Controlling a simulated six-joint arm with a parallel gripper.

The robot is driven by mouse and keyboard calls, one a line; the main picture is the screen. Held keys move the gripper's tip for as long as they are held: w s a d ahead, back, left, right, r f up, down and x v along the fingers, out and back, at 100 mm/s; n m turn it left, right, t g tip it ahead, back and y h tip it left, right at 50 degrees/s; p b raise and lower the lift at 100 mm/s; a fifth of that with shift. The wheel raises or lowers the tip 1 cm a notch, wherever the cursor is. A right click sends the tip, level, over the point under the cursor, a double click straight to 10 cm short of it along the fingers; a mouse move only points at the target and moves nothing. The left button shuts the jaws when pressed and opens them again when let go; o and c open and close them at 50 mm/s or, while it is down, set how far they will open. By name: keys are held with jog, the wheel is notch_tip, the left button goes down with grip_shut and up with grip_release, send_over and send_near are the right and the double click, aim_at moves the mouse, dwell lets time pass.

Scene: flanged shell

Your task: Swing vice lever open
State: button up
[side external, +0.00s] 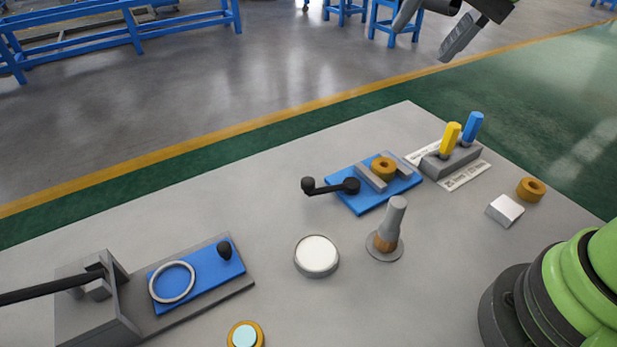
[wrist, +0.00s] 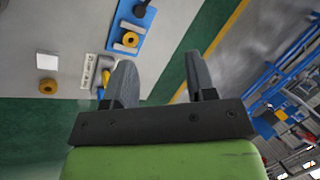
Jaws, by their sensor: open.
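The vice (side external: 368,204) is a blue plate with two grey jaws on the bench, right of centre in the side view. A brass ring (side external: 384,167) sits between its jaws. Its black lever (side external: 328,189) points left from a round hub and ends in a knob. In the wrist view the vice (wrist: 122,51) is near the top, with the brass ring (wrist: 131,39) on it and only part of the black lever (wrist: 140,10) inside the frame. My gripper (side external: 423,42) is high above the far bench edge, open and empty, well apart from the lever. Its fingers also show in the wrist view (wrist: 162,76).
A grey holder (side external: 451,163) with yellow and blue handles stands right of the vice. A brush (side external: 390,230) stands upright in front, beside a white-topped round (side external: 317,255). A grey block (side external: 506,209) and loose brass ring (side external: 530,189) lie right. A long-handled fixture (side external: 96,302) is front left.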

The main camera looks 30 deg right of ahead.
jog(key=w+a+f+m+g, duration=0.2)
jog(key=w+f+m, duration=0.2)
jog(key=w+f, duration=0.4)
jog(key=m+g+y, duration=0.1)
jog(key=m+g, duration=0.1)
jog(key=m, duration=0.1)
send_near(308, 180)
jog(key=x, duration=1)
grip_shut()
